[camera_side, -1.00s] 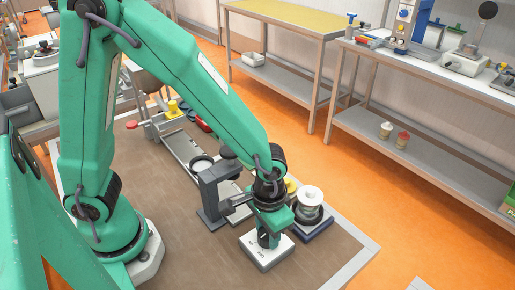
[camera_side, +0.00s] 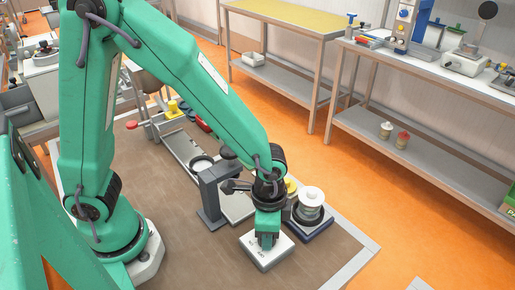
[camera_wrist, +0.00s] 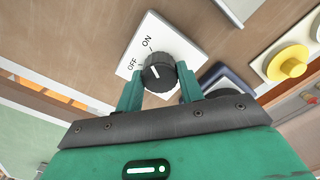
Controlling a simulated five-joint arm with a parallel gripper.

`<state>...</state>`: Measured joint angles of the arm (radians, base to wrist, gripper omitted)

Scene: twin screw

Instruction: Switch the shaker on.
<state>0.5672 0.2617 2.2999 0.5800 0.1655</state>
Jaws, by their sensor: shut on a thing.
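A white switch box (camera_side: 268,256) sits on the brown table, under my gripper (camera_side: 266,240). In the wrist view its white face (camera_wrist: 180,45) carries the printed words OFF and ON. A black ribbed knob (camera_wrist: 158,70) with a short white mark stands on that face. My gripper (camera_wrist: 159,84) is shut on the knob, one green finger on each side. I cannot tell for certain which word the mark points to.
A grey upright stand (camera_side: 211,200) is close to my gripper's left. A yellow knob on a pale base (camera_wrist: 289,66) shows at the right of the wrist view. The table (camera_side: 345,245) is bare at its front right corner.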

